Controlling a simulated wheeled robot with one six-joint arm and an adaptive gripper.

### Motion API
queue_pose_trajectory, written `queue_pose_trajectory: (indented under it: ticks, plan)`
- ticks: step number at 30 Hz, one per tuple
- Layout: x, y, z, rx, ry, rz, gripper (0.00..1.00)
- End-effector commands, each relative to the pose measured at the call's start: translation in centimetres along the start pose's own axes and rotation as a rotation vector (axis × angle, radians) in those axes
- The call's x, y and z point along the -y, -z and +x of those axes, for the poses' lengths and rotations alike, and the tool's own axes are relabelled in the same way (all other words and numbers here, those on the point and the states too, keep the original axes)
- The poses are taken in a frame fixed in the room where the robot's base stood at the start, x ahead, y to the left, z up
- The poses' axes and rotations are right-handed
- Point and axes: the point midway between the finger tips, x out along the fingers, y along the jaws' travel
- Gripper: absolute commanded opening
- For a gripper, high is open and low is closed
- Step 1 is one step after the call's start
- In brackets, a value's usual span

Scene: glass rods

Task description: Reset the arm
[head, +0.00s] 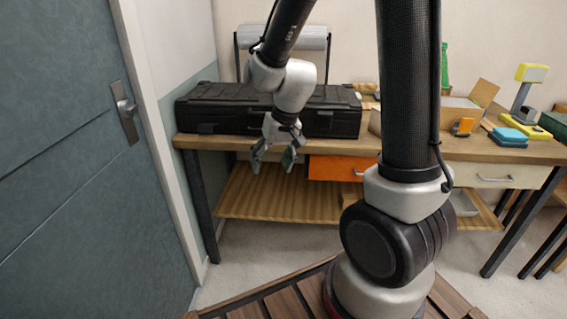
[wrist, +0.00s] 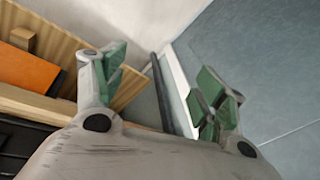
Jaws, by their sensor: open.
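My gripper (head: 273,160) hangs from the arm in front of the workbench's front edge, in the left half of the head view. Its fingers point down and are spread apart with nothing between them. In the wrist view the open gripper (wrist: 160,90) shows two grey fingers with green pads, one on each side. The gap between them is empty. No glass rods are visible in either view.
A black case (head: 205,112) lies on the wooden workbench (head: 450,149), just behind my gripper. An orange drawer (head: 332,168) is to the right of the gripper. A grey-green door (head: 60,150) stands at the left. Sponges and boxes sit on the bench's right part.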

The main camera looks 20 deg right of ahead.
Motion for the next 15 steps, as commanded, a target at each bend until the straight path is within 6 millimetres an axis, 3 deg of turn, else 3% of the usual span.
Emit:
queue_pose_trajectory:
  ticks: [15]
  plan:
    - [-0.16,-0.62,-0.63,0.016,-0.003,-0.008,0.71]
